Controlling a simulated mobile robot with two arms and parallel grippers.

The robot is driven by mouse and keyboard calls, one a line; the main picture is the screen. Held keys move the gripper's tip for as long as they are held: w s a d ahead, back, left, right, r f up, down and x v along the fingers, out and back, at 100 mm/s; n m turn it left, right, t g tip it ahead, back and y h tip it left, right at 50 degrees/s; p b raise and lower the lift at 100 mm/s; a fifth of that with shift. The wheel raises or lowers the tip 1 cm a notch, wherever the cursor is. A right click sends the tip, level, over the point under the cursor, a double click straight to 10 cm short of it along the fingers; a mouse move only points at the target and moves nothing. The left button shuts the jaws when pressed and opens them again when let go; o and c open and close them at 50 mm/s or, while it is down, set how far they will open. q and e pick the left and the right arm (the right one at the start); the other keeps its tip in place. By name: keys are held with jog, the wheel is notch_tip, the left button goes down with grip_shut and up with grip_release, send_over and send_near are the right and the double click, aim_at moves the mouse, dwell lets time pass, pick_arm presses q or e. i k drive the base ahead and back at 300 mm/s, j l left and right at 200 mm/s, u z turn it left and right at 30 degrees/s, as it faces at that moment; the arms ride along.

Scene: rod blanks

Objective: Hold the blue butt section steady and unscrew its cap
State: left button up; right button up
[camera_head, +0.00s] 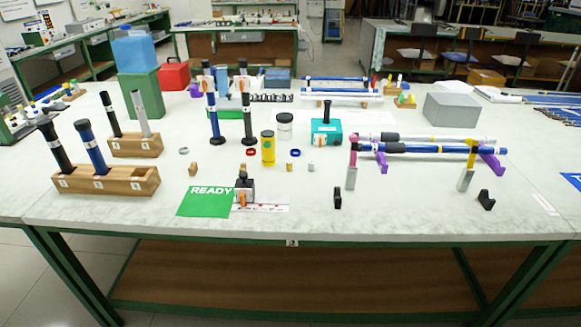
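A blue tube (96,159) with a black top stands tilted in the front wooden rack (145,181) at the left. A black tube (57,152) stands beside it in the same rack. Another blue tube (213,121), with a black lower part, stands upright farther back, and a long blue rod (430,149) with a black section lies across purple supports at the right. I cannot tell for sure which of these is the blue butt section. The black top on the racked blue tube looks seated. Neither of my grippers shows.
A second rack (135,146) holds a black and a grey tube. Yellow jar (268,150), teal box (326,133) and small parts fill the middle. A green READY card (205,202) lies in front. The front right of the table (400,215) is mostly clear.

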aim_at(88, 139)
jog(key=u, duration=1.25)
